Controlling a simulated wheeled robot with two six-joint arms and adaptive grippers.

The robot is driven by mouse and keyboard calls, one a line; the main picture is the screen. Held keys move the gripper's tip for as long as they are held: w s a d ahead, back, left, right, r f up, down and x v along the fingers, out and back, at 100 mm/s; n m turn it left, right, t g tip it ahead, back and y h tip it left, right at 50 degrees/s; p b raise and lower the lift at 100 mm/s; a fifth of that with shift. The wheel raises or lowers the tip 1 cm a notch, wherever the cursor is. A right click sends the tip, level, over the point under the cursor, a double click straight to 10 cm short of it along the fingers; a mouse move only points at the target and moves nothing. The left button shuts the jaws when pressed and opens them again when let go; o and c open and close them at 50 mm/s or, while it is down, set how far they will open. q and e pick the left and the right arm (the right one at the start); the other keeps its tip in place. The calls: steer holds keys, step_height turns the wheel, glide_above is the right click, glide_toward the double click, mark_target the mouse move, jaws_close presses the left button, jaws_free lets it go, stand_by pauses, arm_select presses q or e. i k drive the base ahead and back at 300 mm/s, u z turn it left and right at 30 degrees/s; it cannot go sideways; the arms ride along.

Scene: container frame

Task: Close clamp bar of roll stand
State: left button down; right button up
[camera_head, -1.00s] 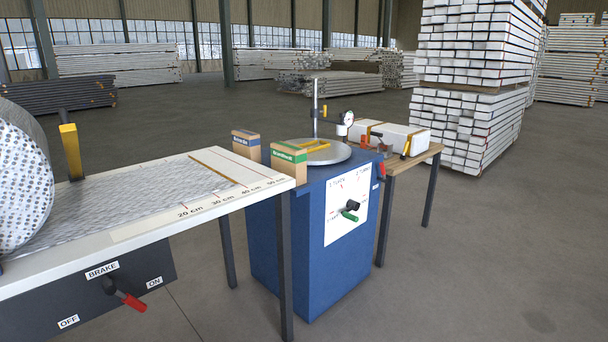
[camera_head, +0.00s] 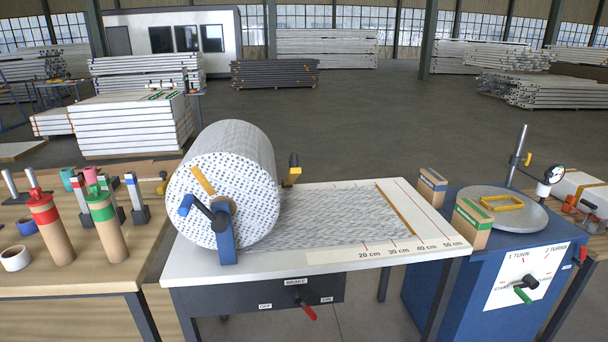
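The roll stand holds a large white patterned roll (camera_head: 240,150) at the left end of a white table. A blue upright (camera_head: 226,240) stands at the roll's near end, with a black arm tipped by a blue grip (camera_head: 186,205) and a yellow bar (camera_head: 203,181) slanting up to the left from the hub. A yellow and black post (camera_head: 292,170) rises behind the roll on the right. I cannot tell which of these parts is the clamp bar or whether it is closed. Sheet material (camera_head: 330,215) lies flat from the roll across the table. Neither gripper is in view.
A brake lever with a red grip (camera_head: 307,309) sits on the table's front panel. A wooden bench (camera_head: 70,277) with tools and bottles stands on the left. A blue turntable cabinet (camera_head: 440,260) and two small boxes stand on the right. Open floor lies behind.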

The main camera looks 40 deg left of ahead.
mark_target(294, 172)
steer(key=u, duration=0.4)
steer(key=k, duration=0.5)
steer(key=u, duration=1.25)
steer(key=i, duration=1.05)
steer(key=z, duration=0.1)
